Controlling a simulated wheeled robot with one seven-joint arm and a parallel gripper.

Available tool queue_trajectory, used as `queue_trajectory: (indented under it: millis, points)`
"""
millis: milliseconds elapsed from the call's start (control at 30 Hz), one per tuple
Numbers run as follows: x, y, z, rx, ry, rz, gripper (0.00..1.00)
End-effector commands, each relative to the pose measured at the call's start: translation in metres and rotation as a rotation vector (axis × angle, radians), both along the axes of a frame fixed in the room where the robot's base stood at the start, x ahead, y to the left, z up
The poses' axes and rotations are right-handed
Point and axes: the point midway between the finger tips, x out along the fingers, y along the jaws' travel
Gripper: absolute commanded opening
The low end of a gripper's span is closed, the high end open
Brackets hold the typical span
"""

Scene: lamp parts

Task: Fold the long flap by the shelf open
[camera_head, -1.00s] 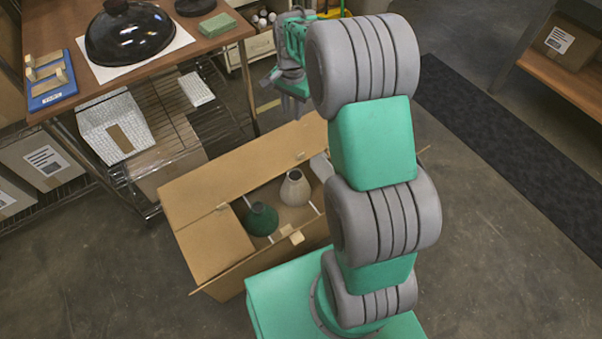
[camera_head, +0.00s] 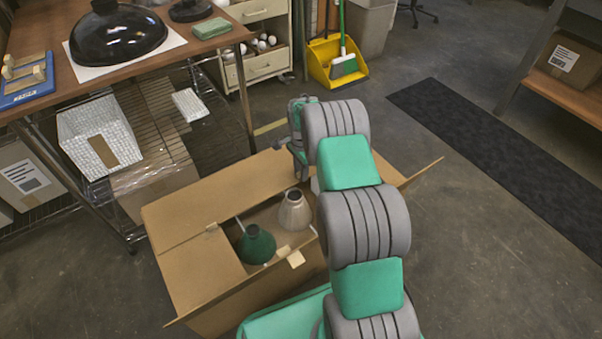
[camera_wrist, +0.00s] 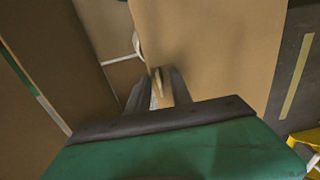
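An open cardboard box (camera_head: 222,311) stands on the floor. Its long flap by the shelf (camera_head: 210,195) slopes inward over part of the opening, with a small tan tab on its edge. The short left flap (camera_head: 200,270) lies over the left end.
A green lamp part (camera_head: 257,246) and a beige one (camera_head: 295,212) stand in the box. The right short flap (camera_head: 418,174) sticks outward. A wire shelf (camera_head: 180,150) under a wooden table is close behind the box. Floor to the right is free.

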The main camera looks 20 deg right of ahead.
Motion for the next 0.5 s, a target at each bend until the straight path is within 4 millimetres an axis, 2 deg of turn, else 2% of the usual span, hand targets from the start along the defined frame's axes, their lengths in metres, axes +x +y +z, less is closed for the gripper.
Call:
queue_trajectory:
  millis: [100, 400, 500]
  points:
    - [0.0002, -0.0001, 0.0013, 0.0, -0.001, 0.0, 0.26]
    - [0.0003, 0.0001, 0.0015, 0.0, -0.001, 0.001, 0.02]
    - [0.0002, 0.0, 0.0015, 0.0, -0.001, 0.001, 0.0]
